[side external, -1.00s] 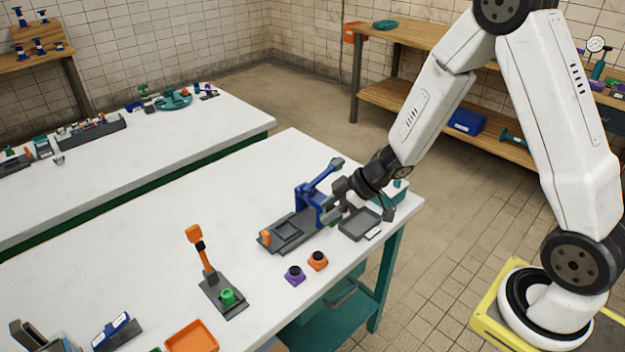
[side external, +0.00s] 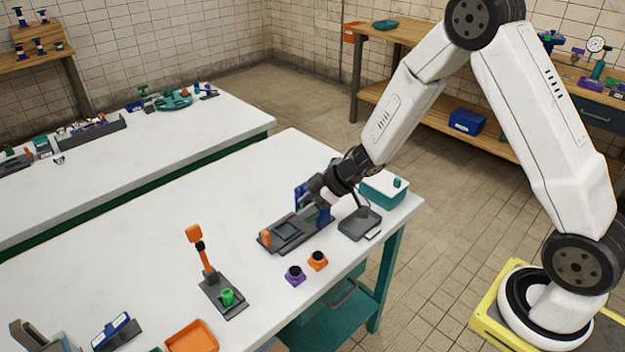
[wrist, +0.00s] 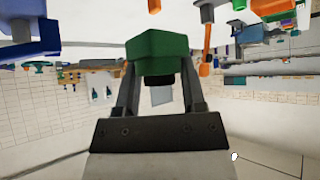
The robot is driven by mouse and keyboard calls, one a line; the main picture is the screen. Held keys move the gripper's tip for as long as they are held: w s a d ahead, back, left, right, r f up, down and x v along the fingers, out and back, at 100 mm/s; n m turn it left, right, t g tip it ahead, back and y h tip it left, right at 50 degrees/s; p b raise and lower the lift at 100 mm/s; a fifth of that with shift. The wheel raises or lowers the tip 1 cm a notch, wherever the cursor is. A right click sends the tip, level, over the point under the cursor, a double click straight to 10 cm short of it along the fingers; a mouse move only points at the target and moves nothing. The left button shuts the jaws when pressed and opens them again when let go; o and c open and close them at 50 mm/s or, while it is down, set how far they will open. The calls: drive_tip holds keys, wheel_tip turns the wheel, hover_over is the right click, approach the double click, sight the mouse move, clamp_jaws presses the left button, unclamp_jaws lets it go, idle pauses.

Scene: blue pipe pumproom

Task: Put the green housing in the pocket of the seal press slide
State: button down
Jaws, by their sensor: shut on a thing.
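The green housing (wrist: 158,48) is held between the two fingers of my gripper (wrist: 155,85) in the wrist view, with a black part showing under it. In the side view my gripper (side external: 312,198) is beside the blue seal press (side external: 300,190), over the press end of the slide. The dark grey slide (side external: 270,246) lies on the white table with its square pocket (side external: 287,230) facing up; the pocket looks empty. An orange knob (side external: 265,238) is at its left end. My gripper and wrist hide much of the press and its lever. The housing is hard to make out in the side view.
A dark grey tray (side external: 358,226) is just right of the press, with a teal box (side external: 384,188) behind it. Purple (side external: 295,275) and orange (side external: 318,261) housings stand in front. An orange-handled fixture (side external: 222,296) is further left. The table's middle is clear.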

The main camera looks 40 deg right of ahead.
hover_over(274, 228)
drive_tip(key=s+d, duration=0.2)
drive_tip(key=s, duration=0.1)
drive_tip(key=f, duration=0.6)
drive_tip(key=shift+w+f, duration=0.25)
drive_tip(key=shift+f, duration=0.1)
drive_tip(key=shift+w+f, duration=0.25)
drive_tip(key=shift+f, duration=1.6)
drive_tip(key=shift+f, duration=0.15)
drive_tip(key=shift+c, duration=2.2)
unclamp_jaws()
